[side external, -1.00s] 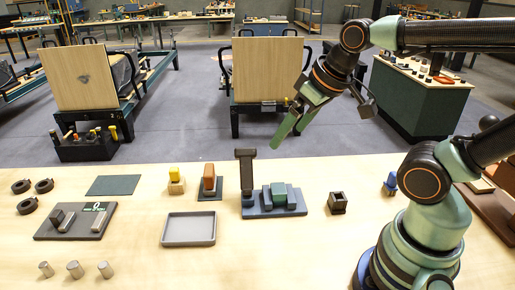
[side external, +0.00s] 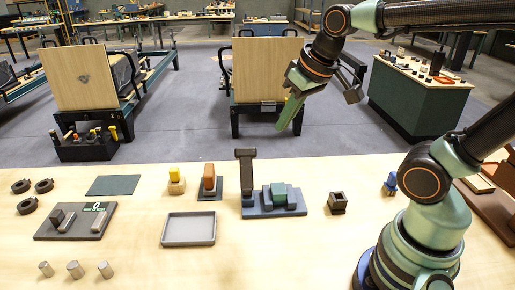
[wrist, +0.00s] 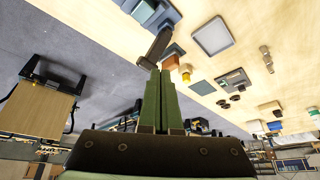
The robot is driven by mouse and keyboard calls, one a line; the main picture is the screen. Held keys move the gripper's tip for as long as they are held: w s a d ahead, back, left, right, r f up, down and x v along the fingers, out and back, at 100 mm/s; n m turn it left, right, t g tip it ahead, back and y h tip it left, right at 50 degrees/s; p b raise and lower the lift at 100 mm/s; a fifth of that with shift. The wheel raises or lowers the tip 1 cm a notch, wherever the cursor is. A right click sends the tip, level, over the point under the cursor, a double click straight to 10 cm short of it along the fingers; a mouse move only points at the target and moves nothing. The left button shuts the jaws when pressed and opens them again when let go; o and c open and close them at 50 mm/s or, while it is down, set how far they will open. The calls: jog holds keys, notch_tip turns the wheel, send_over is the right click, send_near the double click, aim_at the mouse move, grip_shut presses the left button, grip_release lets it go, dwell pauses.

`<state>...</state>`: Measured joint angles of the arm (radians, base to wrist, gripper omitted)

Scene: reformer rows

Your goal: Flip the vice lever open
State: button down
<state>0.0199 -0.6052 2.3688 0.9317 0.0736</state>
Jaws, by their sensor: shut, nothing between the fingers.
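The vice (side external: 262,210) sits on the table with a blue-grey stepped base and a green block (side external: 278,194) in its middle. Its dark lever (side external: 246,172) stands upright at the left end, with a wider cap on top. In the wrist view the lever (wrist: 156,46) shows just beyond my fingertips, with the vice partly cut off by the top edge. My gripper (side external: 284,126) is in the air above and to the right of the lever, apart from it. Its green fingers also show in the wrist view (wrist: 160,75), shut together and empty.
A grey tray (side external: 188,242) lies front left of the vice. Blocks on small bases (side external: 209,194) stand left of the lever. A dark open box (side external: 338,205) is to the right, with a small blue object (side external: 390,185) beyond. Table in front of the vice is clear.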

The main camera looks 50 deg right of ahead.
jog(key=w+d+f+m+g, duration=0.2)
jog(key=w+d+m, duration=0.2)
jog(key=w, duration=0.5)
jog(key=w+d+f+m+g, duration=0.1)
jog(key=w+d+f+m, duration=0.2)
jog(key=w, duration=0.6)
jog(key=shift+d+f+m+g, duration=0.2)
jog(key=shift+d+m+g, duration=0.2)
jog(key=shift+m, duration=0.1)
notch_tip(320, 180, down, 9)
jog(key=s+a, duration=0.1)
jog(key=shift+s+a, duration=0.4)
